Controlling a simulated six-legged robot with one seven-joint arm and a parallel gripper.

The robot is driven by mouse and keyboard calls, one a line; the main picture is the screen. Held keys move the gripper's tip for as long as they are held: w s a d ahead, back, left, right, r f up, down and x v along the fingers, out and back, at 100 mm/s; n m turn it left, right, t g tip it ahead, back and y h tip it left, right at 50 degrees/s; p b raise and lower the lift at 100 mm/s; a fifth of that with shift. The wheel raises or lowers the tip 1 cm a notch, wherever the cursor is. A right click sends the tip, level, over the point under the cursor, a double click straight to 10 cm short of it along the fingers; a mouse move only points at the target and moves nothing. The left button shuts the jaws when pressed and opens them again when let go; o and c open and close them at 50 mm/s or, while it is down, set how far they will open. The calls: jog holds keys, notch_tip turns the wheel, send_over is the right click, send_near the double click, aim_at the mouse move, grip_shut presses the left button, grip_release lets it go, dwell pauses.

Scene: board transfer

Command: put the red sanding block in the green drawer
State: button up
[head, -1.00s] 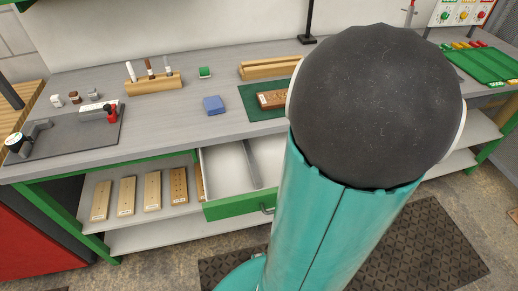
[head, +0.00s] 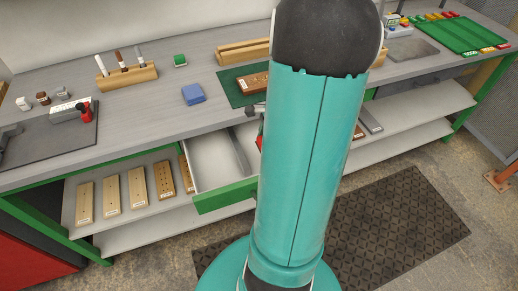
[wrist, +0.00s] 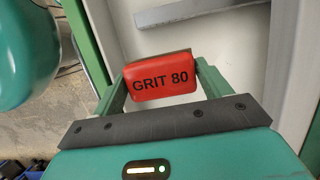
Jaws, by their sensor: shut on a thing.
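The red sanding block (wrist: 163,82), marked GRIT 80, is held between the two green fingers of my gripper (wrist: 160,77) in the wrist view. A small red part of it (head: 260,141) shows at the left edge of my arm in the head view. The green drawer (head: 223,197) is pulled open under the bench. My arm hides most of the gripper in the head view.
A blue block (head: 193,95), a green block (head: 180,60) and a wooden holder (head: 127,76) stand on the bench. A green mat (head: 232,88) carries a brown block. Several wooden boards (head: 111,195) lie on the shelf left of the drawer. The drawer's visible floor looks clear.

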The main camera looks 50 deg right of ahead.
aim_at(257, 157)
jog(key=w+f, duration=0.3)
jog(key=shift+w+d+f, duration=0.15)
jog(key=shift+d+f, duration=0.1)
jog(key=shift+f, duration=0.15)
jog(key=shift+w+f, duration=0.15)
jog(key=shift+f, duration=1.55)
jog(key=shift+f, duration=0.1)
jog(key=o, duration=0.9)
